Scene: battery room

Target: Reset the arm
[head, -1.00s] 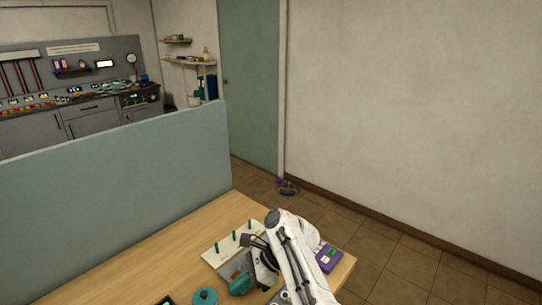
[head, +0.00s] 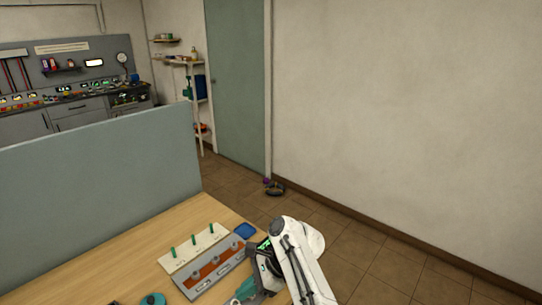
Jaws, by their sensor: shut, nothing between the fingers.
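My white arm reaches in from the bottom of the head view, over the right end of the wooden table (head: 110,245). My gripper (head: 264,279) is at the dark end of the arm, low over the table beside a grey tray with an orange-brown inside (head: 190,291). It is shut and holds nothing. Its fingertips are hard to make out against the wrist. A teal object (head: 243,291) shows just left of the gripper.
A pale board with green pegs (head: 177,262) lies behind the tray. A blue pad (head: 245,231) is near the table's far right edge. A teal round object (head: 152,300) is at the bottom. A grey-blue partition (head: 95,165) closes the table's far left side. Floor lies beyond.

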